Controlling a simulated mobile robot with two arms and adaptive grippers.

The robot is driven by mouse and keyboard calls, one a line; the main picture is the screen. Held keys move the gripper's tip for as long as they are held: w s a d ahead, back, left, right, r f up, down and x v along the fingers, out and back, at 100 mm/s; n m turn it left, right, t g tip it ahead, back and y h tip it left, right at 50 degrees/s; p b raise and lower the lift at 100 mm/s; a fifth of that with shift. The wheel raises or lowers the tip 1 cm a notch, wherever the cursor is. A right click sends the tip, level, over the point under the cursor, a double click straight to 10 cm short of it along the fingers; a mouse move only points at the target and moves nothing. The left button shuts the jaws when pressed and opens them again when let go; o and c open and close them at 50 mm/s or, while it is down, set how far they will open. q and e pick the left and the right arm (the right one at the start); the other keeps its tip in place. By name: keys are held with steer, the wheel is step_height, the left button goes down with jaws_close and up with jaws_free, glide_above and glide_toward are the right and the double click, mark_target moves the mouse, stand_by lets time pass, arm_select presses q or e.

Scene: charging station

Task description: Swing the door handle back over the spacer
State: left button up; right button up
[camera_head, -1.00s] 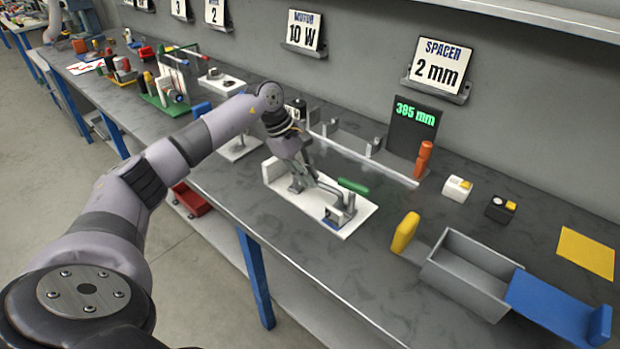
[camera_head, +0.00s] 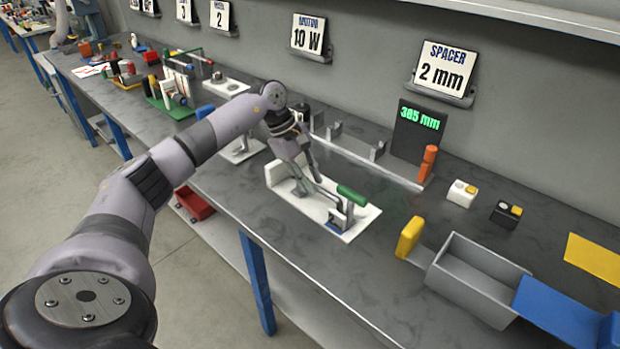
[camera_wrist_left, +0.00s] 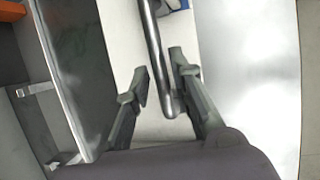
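A clamp fixture with a white base plate (camera_head: 362,226) stands on the bench. Its green handle (camera_head: 352,195) lies over a metal clamp at the plate's right end. A small blue piece (camera_head: 338,219) shows low beside the clamp, partly hidden; I cannot tell if it is the spacer. A grey metal bar (camera_wrist_left: 157,55) runs from the clamp towards my left gripper (camera_head: 308,174). In the left wrist view my gripper (camera_wrist_left: 158,75) is open, with the bar's rounded end between its fingers, close to the right finger; contact is unclear. My right gripper is not in view.
A rail with grey brackets (camera_head: 377,151) runs behind the fixture. An orange post (camera_head: 428,163), a yellow block (camera_head: 410,237) and a grey open bin (camera_head: 468,292) stand to the right. Bare bench lies in front of the fixture.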

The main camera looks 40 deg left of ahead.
arm_select(q)
steer(key=shift+o, duration=1)
steer(key=v, duration=1.2)
steer(key=shift+f, duration=0.15)
